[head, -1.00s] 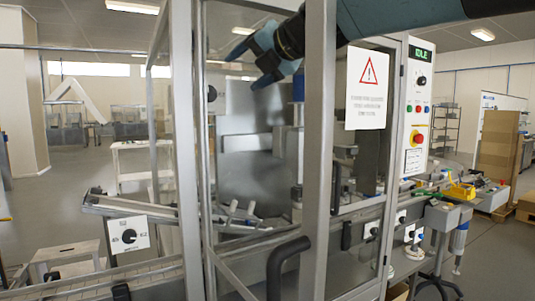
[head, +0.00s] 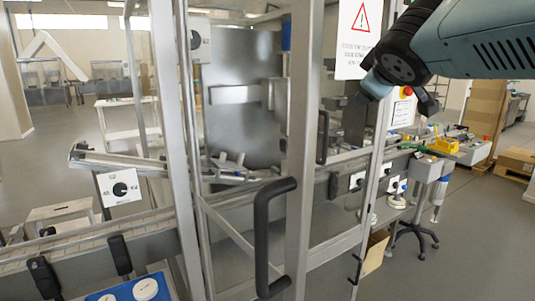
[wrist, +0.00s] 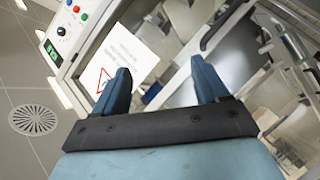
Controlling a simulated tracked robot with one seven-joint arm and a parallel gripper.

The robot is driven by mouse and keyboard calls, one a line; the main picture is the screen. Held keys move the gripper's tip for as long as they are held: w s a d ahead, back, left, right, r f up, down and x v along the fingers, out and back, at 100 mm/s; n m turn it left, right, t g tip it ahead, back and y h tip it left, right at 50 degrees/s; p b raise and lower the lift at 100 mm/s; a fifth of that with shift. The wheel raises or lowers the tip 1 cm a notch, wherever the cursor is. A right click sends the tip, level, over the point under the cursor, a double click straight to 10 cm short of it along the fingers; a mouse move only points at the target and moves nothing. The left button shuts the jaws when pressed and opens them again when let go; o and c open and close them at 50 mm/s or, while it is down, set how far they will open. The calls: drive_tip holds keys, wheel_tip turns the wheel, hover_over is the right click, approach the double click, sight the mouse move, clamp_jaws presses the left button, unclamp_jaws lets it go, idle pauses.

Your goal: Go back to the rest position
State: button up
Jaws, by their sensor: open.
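My gripper shows in the wrist view (wrist: 160,85) with its two blue fingers well apart and nothing between them. In the head view my gripper (head: 398,100) hangs from my arm at the upper right, in front of the machine's frame and near the warning sign (head: 357,38). The sign, white with a red triangle, is partly behind my arm. It also shows beyond the fingers in the wrist view (wrist: 122,60).
The machine's metal frame with a black door handle (head: 262,235) stands close ahead. A conveyor (head: 85,255) runs at lower left, beside a blue tray (head: 110,294) with white round pieces. A yellow item (head: 445,145) lies on the bench at right. Floor at lower right is clear.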

drive_tip(key=s+f+m+g+y, duration=0.1)
drive_tip(key=s+f+m+g, duration=0.3)
drive_tip(key=s+f, duration=0.3)
drive_tip(key=s+d+f+m+g+y, duration=0.1)
drive_tip(key=s+f+m+g, duration=0.3)
drive_tip(key=s+f, duration=0.4)
wheel_tip(320, 180, down, 6)
drive_tip(key=shift+d+r+m+g, duration=0.15)
drive_tip(key=shift+d+m+g, duration=0.05)
drive_tip(key=shift+m+g, duration=0.2)
drive_tip(key=shift+s, duration=0.1)
drive_tip(key=shift+c, duration=0.4)
